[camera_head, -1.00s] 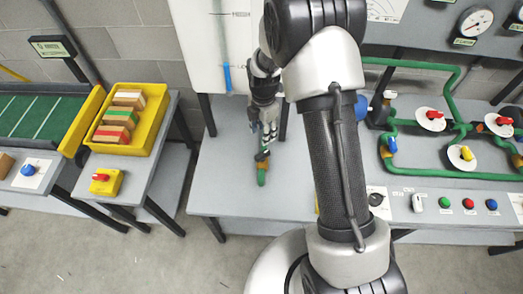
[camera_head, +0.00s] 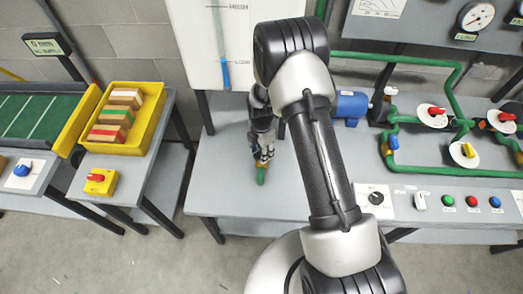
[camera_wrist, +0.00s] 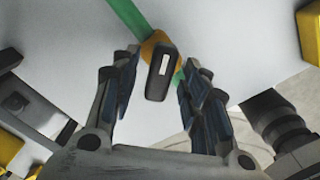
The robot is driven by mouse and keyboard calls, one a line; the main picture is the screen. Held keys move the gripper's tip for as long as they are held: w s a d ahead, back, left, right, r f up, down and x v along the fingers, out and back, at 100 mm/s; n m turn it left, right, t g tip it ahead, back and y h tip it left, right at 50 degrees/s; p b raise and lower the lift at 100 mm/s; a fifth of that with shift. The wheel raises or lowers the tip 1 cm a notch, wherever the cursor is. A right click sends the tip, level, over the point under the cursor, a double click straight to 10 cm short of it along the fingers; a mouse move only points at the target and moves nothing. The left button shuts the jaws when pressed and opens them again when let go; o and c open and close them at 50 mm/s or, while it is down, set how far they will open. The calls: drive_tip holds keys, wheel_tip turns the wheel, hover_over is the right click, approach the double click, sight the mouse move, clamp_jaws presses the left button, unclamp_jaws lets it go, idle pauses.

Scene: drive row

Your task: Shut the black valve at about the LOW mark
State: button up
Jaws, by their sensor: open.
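The black valve handle (camera_wrist: 158,76), with a white mark, sits on a brass-coloured body (camera_wrist: 151,45) on a green pipe (camera_wrist: 125,13) in the wrist view. It lies at an angle to the pipe. My gripper (camera_wrist: 163,72) is open, with a finger on each side of the handle and visible gaps. In the head view my gripper (camera_head: 264,158) covers the valve, and the green pipe end (camera_head: 261,176) shows below it. The white tank (camera_head: 245,40) has HIGH and LOW marks. The blue column in its level gauge (camera_head: 225,75) tops out close to the LOW mark (camera_head: 241,62).
A bench (camera_head: 225,185) holds the valve. A blue motor (camera_head: 350,105) and green pipework with red and yellow valves stand to the right.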

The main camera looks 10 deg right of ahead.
clamp_jaws()
idle(0.4)
drive_tip(key=shift+m, duration=0.4)
drive_tip(key=m+b, duration=0.1)
drive_tip(key=m, duration=0.2)
drive_tip(key=shift+m, duration=0.3)
drive_tip(key=shift+m+b, duration=0.5)
drive_tip(key=shift+m, duration=1.3)
unclamp_jaws()
